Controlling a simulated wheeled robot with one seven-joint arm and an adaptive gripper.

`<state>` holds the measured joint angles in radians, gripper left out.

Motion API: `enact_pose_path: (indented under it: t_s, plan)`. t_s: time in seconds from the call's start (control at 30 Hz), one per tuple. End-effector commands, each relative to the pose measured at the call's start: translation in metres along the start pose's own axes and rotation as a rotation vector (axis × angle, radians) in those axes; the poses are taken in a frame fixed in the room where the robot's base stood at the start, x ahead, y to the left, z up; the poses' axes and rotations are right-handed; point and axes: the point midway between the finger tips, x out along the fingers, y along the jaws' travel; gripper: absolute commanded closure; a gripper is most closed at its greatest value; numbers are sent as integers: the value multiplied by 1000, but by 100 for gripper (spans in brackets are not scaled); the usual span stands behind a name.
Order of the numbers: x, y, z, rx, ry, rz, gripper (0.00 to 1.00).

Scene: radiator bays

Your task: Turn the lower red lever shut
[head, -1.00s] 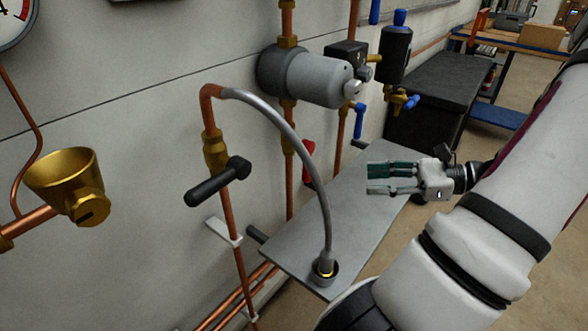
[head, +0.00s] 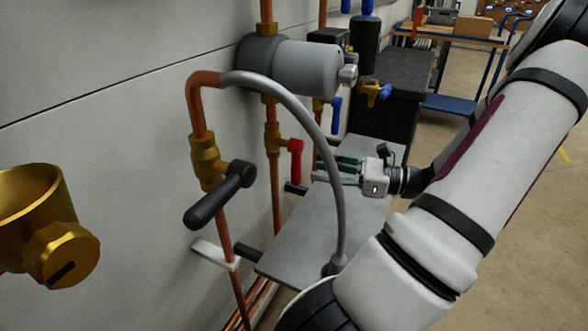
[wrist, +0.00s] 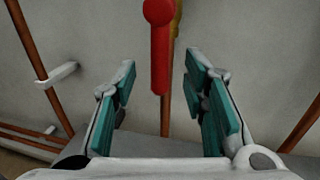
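The red lever (head: 295,160) sits on a brass valve (head: 272,140) on a vertical copper pipe, below the grey cylinder. Its handle hangs down, roughly along the pipe. In the wrist view the red lever (wrist: 160,45) hangs at the top, ahead of the gap between my fingers. My gripper (head: 330,172) is just right of the lever in the head view, partly behind the grey hose. In the wrist view its green-padded fingers (wrist: 163,95) stand wide apart with nothing between them. Only one red lever shows in these frames.
A grey hose (head: 310,125) arcs in front of my gripper. A black-handled valve (head: 220,195) is nearer on the left. A grey cylinder (head: 290,66) is above, and a blue lever (head: 336,115) is beyond. A grey shelf (head: 300,250) lies below.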

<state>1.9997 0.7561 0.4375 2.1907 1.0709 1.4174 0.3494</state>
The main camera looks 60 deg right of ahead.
Motion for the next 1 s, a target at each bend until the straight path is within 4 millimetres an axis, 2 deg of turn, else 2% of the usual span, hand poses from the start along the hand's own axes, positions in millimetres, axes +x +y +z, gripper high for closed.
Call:
enact_pose_path:
  t_s: [0.2, 0.4, 0.8, 0.83, 1.0]
  plan:
    - [41, 0, -2, -1, 1, 1, 60]
    - [63, 0, -1, 0, 1, 2, 60]
    - [70, 0, 0, 0, 1, 0, 60]
    - [70, 0, 0, 0, 1, 0, 65]
    - [70, 0, 0, 0, 1, 0, 100]
